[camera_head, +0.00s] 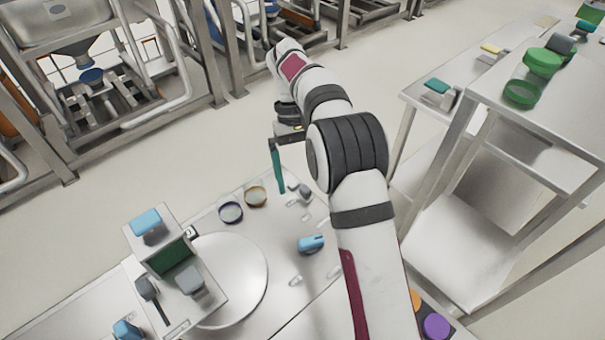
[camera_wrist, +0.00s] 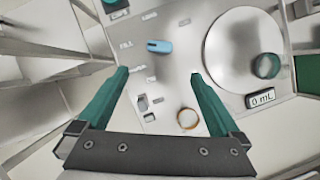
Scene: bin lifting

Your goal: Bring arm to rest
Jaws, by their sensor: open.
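My arm reaches out from the lower right of the head view over the white worktop (camera_head: 310,265). My gripper (camera_head: 281,188) hangs at its far end, above the worktop's far edge, with one teal finger clearly showing. In the wrist view my gripper (camera_wrist: 159,74) has its two teal fingers spread wide apart. Nothing is between them except the worktop some way below. Neither finger appears to touch anything.
A metal shelf (camera_head: 540,110) stands right, carrying a green-lidded jar (camera_head: 522,92). Metal racks (camera_head: 110,110) stand behind open floor.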

